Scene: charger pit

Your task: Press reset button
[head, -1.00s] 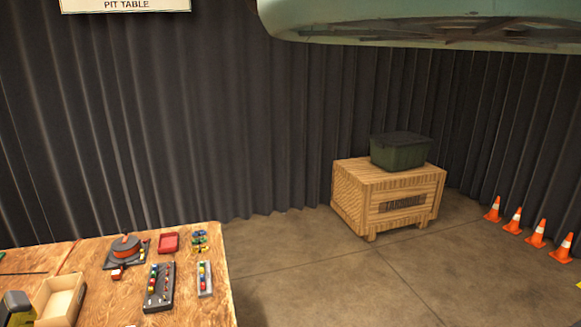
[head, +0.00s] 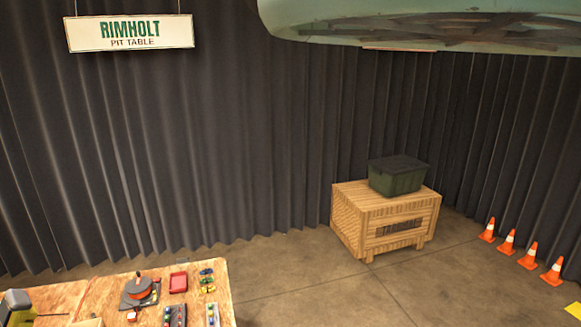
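No part that I can surely call the reset button shows. My gripper is not in view.
A red tray (head: 178,282), small coloured pieces (head: 207,279) and a dark rack (head: 174,317) are on the table. A wooden crate (head: 388,222) bears a green bin (head: 398,177). Several orange cones (head: 530,256) stand at right. The floor between is open.

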